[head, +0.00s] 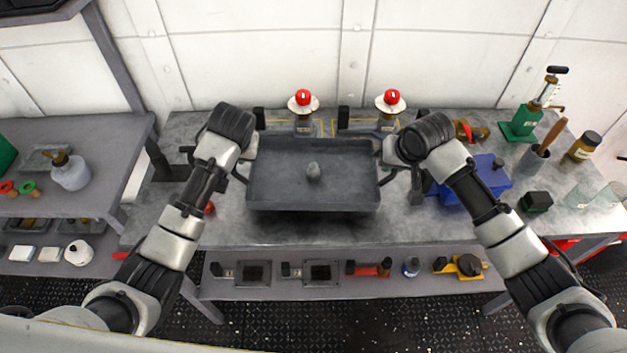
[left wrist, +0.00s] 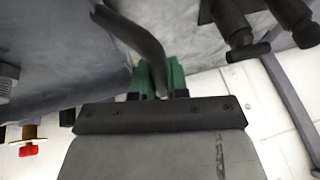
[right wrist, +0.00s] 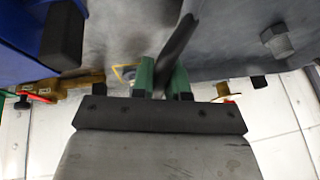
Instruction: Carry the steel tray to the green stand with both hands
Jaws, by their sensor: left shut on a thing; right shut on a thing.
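The steel tray (head: 315,198) is a dark grey, shallow rectangular tray in the middle of the head view, over the workbench. My right gripper (head: 386,170) is shut on the right handle (right wrist: 180,40) in the same way. The tray looks level; whether it clears the bench I cannot tell. No green stand is clearly recognisable; a green edge (head: 5,153) shows at far left.
The grey workbench (head: 250,230) has two red-topped fixtures (head: 303,99) (head: 390,99) behind the tray. A blue box (head: 478,180), a green-based pump (head: 522,125) and jars crowd the right. A second bench (head: 100,140) with a white bottle (head: 70,172) stands left, across a gap.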

